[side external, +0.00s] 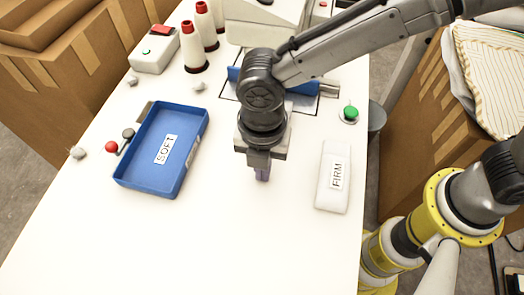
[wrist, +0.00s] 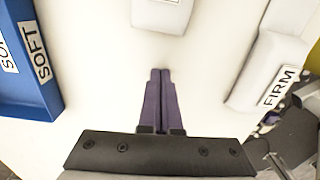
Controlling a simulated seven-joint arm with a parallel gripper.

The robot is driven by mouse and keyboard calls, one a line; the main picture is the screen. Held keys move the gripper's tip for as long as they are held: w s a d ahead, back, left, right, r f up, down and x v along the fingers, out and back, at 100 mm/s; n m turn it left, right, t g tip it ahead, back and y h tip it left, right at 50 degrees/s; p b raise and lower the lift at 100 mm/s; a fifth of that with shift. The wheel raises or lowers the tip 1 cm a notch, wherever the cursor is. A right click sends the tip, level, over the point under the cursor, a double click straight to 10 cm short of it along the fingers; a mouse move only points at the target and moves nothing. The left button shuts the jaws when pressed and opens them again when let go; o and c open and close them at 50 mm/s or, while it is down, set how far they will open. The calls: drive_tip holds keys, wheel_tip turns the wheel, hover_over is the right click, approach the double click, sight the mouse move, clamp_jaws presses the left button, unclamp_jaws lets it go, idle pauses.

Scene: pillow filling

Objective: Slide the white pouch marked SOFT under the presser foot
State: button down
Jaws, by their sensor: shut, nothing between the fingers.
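My gripper (side external: 262,173) points down over the white table, shut and empty. Its purple fingertips also show together in the wrist view (wrist: 160,72). Just beyond them in the wrist view is a white pouch (wrist: 160,14), cut off by the top edge. Its label is only partly in view and I cannot read it. In the side view my arm hides this pouch. The presser foot cannot be made out; my arm covers much of the area around the blue guide (side external: 304,87). A white pouch marked FIRM (side external: 331,195) lies to the right of my gripper.
A blue tray labelled SOFT (side external: 122,181) is to the left. Red-topped spools (side external: 192,48), a box with a red switch (side external: 154,50) and a green button (side external: 350,112) stand farther back. The front of the table is clear.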

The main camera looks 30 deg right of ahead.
drive_tip(key=shift+w+d+r, duration=0.15)
drive_tip(key=shift+w+d, duration=1.2)
drive_tip(key=shift+w, duration=0.1)
drive_tip(key=shift+w+d, duration=1.1)
drive_tip(key=shift+w, duration=0.1)
drive_tip(key=s+a, duration=0.3)
drive_tip(key=shift+s+r, duration=0.1)
drive_tip(key=shift+r, duration=0.1)
wheel_tip(320, 180, up, 10)
drive_tip(key=shift+f, duration=0.15)
drive_tip(key=shift+d, duration=0.1)
